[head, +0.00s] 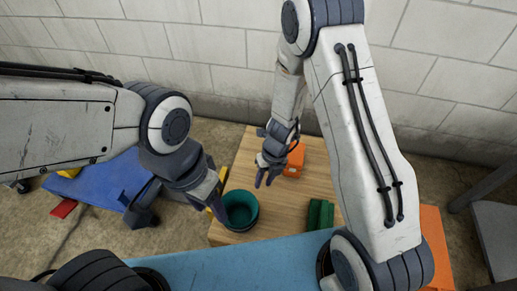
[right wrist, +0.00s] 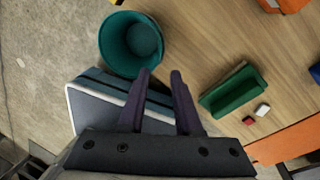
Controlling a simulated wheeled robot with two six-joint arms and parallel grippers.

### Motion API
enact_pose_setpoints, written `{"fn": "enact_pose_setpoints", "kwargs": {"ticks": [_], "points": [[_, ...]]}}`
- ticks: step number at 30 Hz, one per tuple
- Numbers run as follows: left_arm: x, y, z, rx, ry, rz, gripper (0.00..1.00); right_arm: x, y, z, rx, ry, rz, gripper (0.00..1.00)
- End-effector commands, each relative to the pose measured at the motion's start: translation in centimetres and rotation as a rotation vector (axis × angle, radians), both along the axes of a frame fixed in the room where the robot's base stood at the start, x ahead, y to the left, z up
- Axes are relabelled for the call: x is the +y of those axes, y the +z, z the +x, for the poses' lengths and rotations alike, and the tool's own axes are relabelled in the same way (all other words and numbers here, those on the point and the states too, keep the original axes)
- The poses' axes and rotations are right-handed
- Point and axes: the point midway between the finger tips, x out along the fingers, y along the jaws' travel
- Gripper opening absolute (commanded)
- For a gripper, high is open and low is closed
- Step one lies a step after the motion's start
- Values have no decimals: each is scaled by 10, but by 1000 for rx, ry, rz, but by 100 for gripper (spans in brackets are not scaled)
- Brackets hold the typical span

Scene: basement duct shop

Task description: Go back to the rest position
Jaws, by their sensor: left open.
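My left gripper (head: 180,205) is open in the head view, with its fingers wide apart. It is left of a teal bucket (head: 240,210), and nothing shows between its fingers. My right gripper (head: 265,180) points down over the wooden table (head: 228,236), above and right of the bucket in the picture. In the right wrist view, the right fingers (right wrist: 160,88) are apart with nothing held between them. The bucket also shows there at the upper left (right wrist: 130,45), empty inside.
A green tray (head: 320,214) and an orange object (head: 295,160) are on the table. A blue surface (head: 235,265) lies in front. A blue mat (head: 110,180) is at left. A grey chair-like object (head: 490,200) is at right, and a block wall (head: 225,60) stands behind.

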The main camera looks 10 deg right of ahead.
Motion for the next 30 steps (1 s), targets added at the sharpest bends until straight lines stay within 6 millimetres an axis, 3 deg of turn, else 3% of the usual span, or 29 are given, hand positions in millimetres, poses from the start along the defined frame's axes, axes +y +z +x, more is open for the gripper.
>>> {"fn": "enact_pose_setpoints", "kwargs": {"ticks": [7,11,24,30], "points": [[0,0,0,0,0,0,50,-1,3,1,-11,32,1,33],[0,0,0,0,0,0,50,-5,21,3,-72,234,5,33],[0,0,0,0,0,0,50,-50,125,-11,-391,1699,-113,33],[0,0,0,0,0,0,50,-71,156,-24,-419,2275,-206,33]]}}
